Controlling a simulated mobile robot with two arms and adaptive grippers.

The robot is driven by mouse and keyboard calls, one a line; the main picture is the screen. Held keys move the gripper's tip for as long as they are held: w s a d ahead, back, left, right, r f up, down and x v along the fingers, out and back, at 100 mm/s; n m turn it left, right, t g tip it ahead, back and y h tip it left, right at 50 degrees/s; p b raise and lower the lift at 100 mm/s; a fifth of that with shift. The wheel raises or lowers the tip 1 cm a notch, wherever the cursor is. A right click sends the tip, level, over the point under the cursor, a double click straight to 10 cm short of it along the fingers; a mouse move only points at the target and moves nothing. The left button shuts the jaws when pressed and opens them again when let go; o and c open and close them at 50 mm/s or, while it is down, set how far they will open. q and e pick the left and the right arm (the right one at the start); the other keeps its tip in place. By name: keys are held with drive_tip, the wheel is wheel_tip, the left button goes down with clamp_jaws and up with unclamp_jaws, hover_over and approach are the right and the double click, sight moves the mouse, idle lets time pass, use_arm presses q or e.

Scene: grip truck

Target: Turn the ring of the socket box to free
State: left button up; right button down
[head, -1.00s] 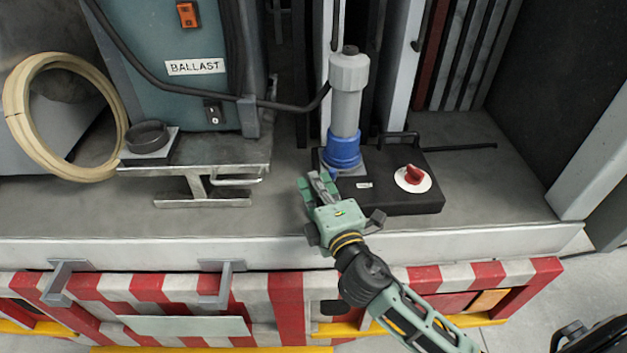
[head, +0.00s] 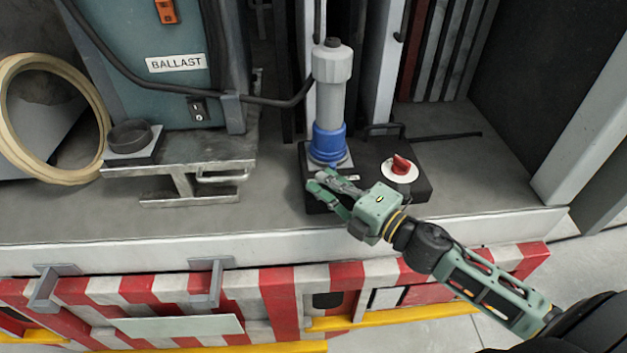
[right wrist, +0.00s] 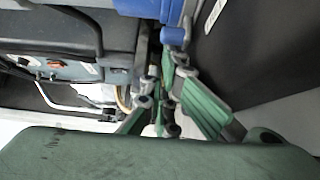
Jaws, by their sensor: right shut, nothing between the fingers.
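The socket box (head: 420,187) is a low black box on the truck bed, with a red rotary switch (head: 401,164) on a white disc. A grey plug (head: 331,100) stands upright in its socket, with the blue ring (head: 327,145) around the base. My right gripper (head: 324,182) is shut and empty, just in front of and below the ring, fingers pointing left over the box's front edge. In the right wrist view the closed fingers (right wrist: 168,108) are close to blue plastic of the ring (right wrist: 165,10); contact cannot be told. My left gripper is not in view.
A teal ballast unit (head: 155,100) and a metal bracket (head: 180,182) stand to the left, with a beige hose ring (head: 12,125) beyond. A black cable (head: 260,104) runs to the plug. Grey posts stand behind.

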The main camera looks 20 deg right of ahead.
drive_tip(key=shift+s+d+f+y, duration=0.2)
drive_tip(key=shift+d+y, duration=0.1)
drive_tip(key=shift+d, duration=0.25)
drive_tip(key=shift+s+d+r, duration=0.1)
drive_tip(key=shift+s+d, duration=0.05)
drive_tip(key=shift+d, duration=0.5)
drive_tip(key=shift+s+d+r, duration=0.1)
drive_tip(key=shift+s+d, duration=0.05)
drive_tip(key=shift+d, duration=1.05)
drive_tip(key=shift+d, duration=0.1)
